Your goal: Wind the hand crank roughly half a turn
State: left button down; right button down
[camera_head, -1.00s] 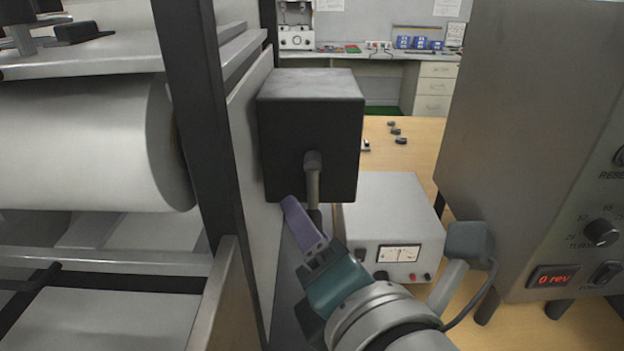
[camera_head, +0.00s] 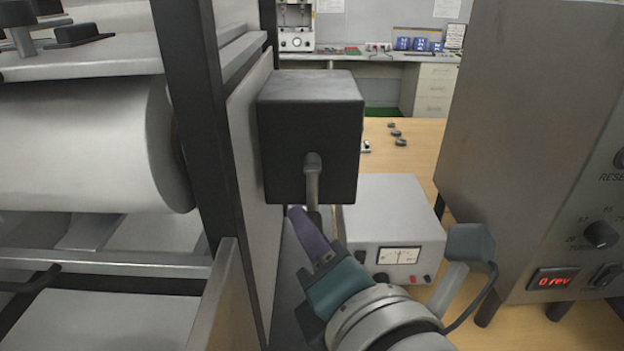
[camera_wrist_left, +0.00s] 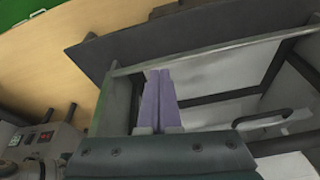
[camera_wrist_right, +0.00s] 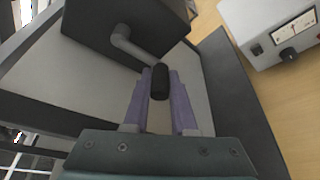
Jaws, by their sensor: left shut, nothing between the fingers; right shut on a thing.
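The hand crank (camera_head: 313,183) comes out of the front of a dark box (camera_head: 310,135) and its arm hangs down. In the right wrist view the crank arm (camera_wrist_right: 130,45) leads to a black handle grip (camera_wrist_right: 160,82). My right gripper (camera_head: 300,222) is at the lower end of the crank; in the right wrist view its purple fingers (camera_wrist_right: 160,88) are shut on the black grip, one on each side. My left gripper is out of the head view. In the left wrist view its purple fingers (camera_wrist_left: 159,78) are together and empty.
A grey power supply with a meter (camera_head: 395,225) stands right of the crank box. A large metal cabinet (camera_head: 540,140) with a red "0 rev" display (camera_head: 553,281) is at the right. A frame with a white roll (camera_head: 85,150) is at the left.

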jog(key=shift+a+f+m+b, duration=0.2)
jog(key=shift+a+m+b, duration=0.3)
jog(key=shift+b, duration=0.65)
pick_arm(q)
notch_tip(320, 180, down, 7)
jog(key=b, duration=0.4)
jog(key=shift+b, duration=0.35)
pick_arm(e)
jog(key=a+m, duration=0.1)
jog(key=m+t+y, duration=0.1)
jog(key=m, duration=0.1)
jog(key=shift+a+r+m+t+y, duration=0.3)
jog(key=shift+a+r, duration=0.05)
pick_arm(q)
jog(key=shift+f+b, duration=0.55)
jog(key=shift+b, duration=0.05)
pick_arm(e)
jog(key=shift+a+r+m, duration=0.25)
jog(key=shift+r+m, duration=0.1)
jog(key=shift+m, duration=0.25)
jog(key=shift+r+y, duration=0.1)
jog(key=shift+y, duration=0.2)
pick_arm(q)
jog(key=shift+a, duration=0.1)
pick_arm(e)
jog(key=c, duration=0.7)
grip_release()
jog(key=shift+c, duration=0.2)
